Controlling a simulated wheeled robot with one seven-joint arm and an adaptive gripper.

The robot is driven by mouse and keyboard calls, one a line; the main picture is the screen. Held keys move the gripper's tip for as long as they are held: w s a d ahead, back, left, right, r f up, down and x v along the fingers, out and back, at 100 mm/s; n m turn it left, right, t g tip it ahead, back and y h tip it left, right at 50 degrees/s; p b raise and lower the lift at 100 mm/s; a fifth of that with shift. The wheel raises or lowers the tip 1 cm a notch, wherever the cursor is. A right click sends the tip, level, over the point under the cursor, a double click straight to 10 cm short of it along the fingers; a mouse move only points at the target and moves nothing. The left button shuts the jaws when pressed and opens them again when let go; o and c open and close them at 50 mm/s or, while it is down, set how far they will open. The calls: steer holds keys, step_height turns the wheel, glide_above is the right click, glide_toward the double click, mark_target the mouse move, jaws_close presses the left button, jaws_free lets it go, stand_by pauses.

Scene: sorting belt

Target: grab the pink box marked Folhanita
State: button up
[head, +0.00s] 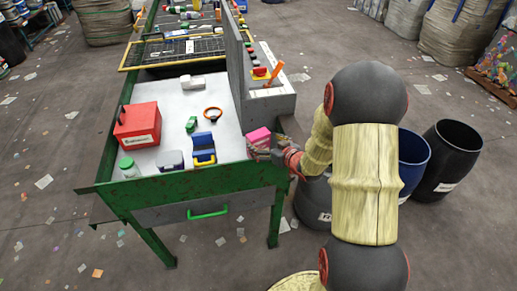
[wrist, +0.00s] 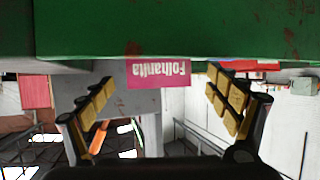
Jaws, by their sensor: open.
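The pink box marked Folhanita (head: 258,138) stands at the near right corner of the sorting table, beside the foot of the grey wall. In the wrist view the pink box (wrist: 158,75) shows its label upside down, in the gap between my fingers. My gripper (head: 268,154) is at the table's front right edge, right by the box, and partly covers its lower part in the head view. In the wrist view my gripper (wrist: 160,80) is open, with one finger on each side of the box. No contact shows, and I cannot tell how deep the box sits between them.
A blue item (head: 203,147), a lidded container (head: 170,160), a green-capped jar (head: 129,168) and a red box (head: 137,125) stand left of the pink box. The grey wall (head: 237,70) rises behind it. The table's green front beam (wrist: 160,35) lies close to my fingers.

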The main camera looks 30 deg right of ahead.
mark_target(259, 140)
steer(key=shift+f+b+x, duration=0.15)
steer(key=shift+b+x, duration=0.3)
steer(key=shift+x, duration=1.05)
steer(key=shift+f+b+x, duration=0.15)
steer(key=shift+b+x, duration=0.25)
steer(key=shift+x, duration=1.05)
steer(key=shift+s+d, duration=0.1)
steer(key=shift+c, duration=0.6)
steer(key=c, duration=0.7)
steer(key=shift+c, duration=0.2)
